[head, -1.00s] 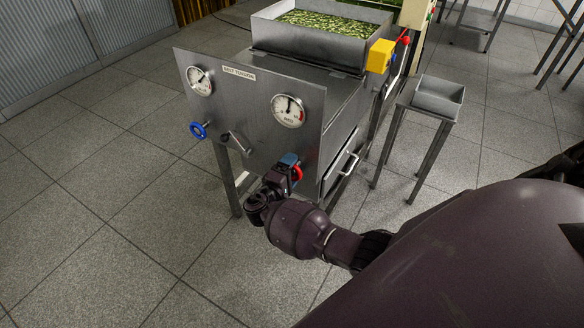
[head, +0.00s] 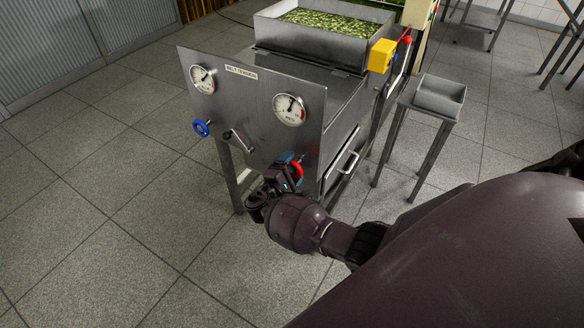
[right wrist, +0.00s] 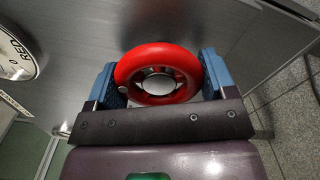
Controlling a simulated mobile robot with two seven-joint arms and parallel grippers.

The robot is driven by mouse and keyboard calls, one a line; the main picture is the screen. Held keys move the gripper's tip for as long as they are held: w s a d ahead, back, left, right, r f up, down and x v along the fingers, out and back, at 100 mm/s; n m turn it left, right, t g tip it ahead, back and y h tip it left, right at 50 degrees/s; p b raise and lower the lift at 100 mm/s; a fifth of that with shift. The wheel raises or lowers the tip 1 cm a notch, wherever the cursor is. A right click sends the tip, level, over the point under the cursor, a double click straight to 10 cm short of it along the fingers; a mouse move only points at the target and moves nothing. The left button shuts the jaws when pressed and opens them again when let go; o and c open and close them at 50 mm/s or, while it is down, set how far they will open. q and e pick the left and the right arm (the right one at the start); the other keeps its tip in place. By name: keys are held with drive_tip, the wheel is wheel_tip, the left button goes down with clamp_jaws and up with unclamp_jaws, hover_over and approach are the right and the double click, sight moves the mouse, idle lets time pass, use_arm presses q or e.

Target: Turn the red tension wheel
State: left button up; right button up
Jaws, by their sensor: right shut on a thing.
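The red tension wheel (right wrist: 183,56) sits on the steel panel, between the two blue fingers of my right gripper (right wrist: 158,82) in the right wrist view. The fingers are shut on its left and right sides. In the head view the red wheel (head: 297,172) shows only in part, with my right gripper (head: 287,168) around it. On the panel (head: 255,125) a round gauge marked RED (head: 289,110) sits above the wheel. Its face also shows at the left edge of the right wrist view (right wrist: 14,58). My left gripper is not in view.
A blue wheel (head: 201,128), a small lever (head: 237,139) and a second gauge (head: 202,79) are on the panel's left. A drawer handle (head: 348,162) is on the machine's side. A small stand with a tray (head: 438,98) is to the right. The floor at left is clear.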

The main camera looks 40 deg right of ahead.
drive_tip(key=o, duration=0.9)
drive_tip(key=shift+c, duration=0.2)
drive_tip(key=shift+a, duration=0.15)
drive_tip(key=shift+s+a, duration=0.15)
drive_tip(key=shift+a, duration=0.1)
drive_tip(key=v, duration=1)
drive_tip(key=shift+p, duration=0.3)
drive_tip(key=shift+a, duration=0.1)
